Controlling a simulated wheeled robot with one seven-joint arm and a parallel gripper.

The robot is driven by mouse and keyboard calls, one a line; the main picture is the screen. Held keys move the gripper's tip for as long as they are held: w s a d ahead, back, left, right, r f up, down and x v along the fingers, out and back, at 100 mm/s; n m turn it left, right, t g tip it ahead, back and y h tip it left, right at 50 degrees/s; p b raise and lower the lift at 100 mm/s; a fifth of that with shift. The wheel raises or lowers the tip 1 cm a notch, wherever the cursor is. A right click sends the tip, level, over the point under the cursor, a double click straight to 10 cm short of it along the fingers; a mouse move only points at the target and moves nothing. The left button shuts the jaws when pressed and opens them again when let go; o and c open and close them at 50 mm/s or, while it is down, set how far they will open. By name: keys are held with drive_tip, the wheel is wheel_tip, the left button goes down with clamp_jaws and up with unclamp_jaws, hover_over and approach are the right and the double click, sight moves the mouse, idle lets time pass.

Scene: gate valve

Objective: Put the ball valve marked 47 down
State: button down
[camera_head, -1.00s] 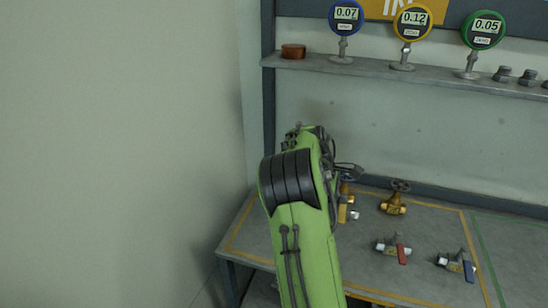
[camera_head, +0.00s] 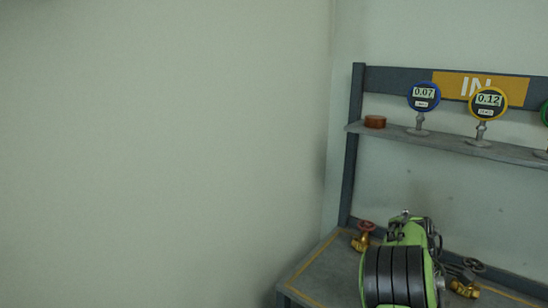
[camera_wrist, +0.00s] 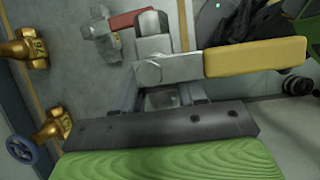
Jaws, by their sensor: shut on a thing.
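A ball valve with a grey metal body and a long yellow lever (camera_wrist: 255,57) fills the middle of the wrist view. My gripper (camera_wrist: 162,97) is shut on its body, with a finger on either side. The lever points right. I see no readable 47 on it from here. Grey surface shows beyond the valve, and I cannot tell whether it touches that. In the head view my arm hides the gripper and the held valve.
In the wrist view a red-levered ball valve (camera_wrist: 128,20) is close beyond the held valve. Brass valves, one with a blue handwheel (camera_wrist: 22,149), stand left. In the head view a red-handwheel valve (camera_head: 361,237) and a dark-handwheel valve (camera_head: 466,284) flank my arm on the bench (camera_head: 312,272).

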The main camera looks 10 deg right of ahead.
drive_tip(key=shift+s+a+f, duration=0.2)
drive_tip(key=shift+s+a, duration=0.35)
drive_tip(key=shift+a, duration=0.1)
drive_tip(key=w+a+f+m+y, duration=0.1)
drive_tip(key=w+a+f+m, duration=0.3)
drive_tip(key=a, duration=0.6)
drive_tip(key=w+a+f+m+g+y, duration=0.1)
drive_tip(key=w+a+f, duration=0.2)
drive_tip(key=a+f, duration=0.45)
drive_tip(key=w+a+f+m+y, duration=0.1)
drive_tip(key=w+a+f+m, duration=0.25)
drive_tip(key=a, duration=0.85)
drive_tip(key=s+f, duration=0.4)
drive_tip(key=shift+d+f, duration=0.2)
drive_tip(key=shift+f, duration=0.15)
drive_tip(key=shift+s+n, duration=0.1)
drive_tip(key=shift+n, duration=0.15)
